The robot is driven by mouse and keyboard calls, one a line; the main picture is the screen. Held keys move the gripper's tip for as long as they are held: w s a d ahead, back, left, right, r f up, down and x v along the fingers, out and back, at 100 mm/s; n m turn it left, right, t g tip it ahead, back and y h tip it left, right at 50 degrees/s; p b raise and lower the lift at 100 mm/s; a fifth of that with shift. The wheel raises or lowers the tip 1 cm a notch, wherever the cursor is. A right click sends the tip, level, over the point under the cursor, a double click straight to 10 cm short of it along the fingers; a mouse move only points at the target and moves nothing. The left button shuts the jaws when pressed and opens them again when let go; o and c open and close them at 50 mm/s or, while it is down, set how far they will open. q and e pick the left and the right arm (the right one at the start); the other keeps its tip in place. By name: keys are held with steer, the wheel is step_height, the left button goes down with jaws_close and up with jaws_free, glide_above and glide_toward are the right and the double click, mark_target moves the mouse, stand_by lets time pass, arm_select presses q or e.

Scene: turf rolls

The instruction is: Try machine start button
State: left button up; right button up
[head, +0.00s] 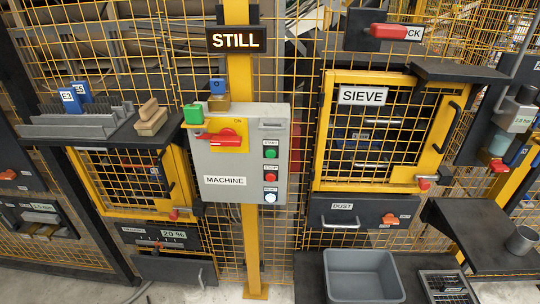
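The grey control box labelled MACHINE (224,181) is mounted on a yellow post in the middle of the head view. Its green start button (271,154) is at the upper right, under a small START label. A red button (270,178) and a white button (270,197) are below it. A red rotary switch (222,137) lies about level on a yellow plate near the word ON. A lit sign above the box reads STILL (236,40). Neither of my grippers is in view.
A SIEVE door (325,130) of yellow mesh is to the right, above a DUST drawer (345,213). A dark shelf (100,130) with a rack and wooden blocks is left. A grey bin (362,255) stands below. A padlock-like item (218,102) and green block (193,114) sit at the box's top left.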

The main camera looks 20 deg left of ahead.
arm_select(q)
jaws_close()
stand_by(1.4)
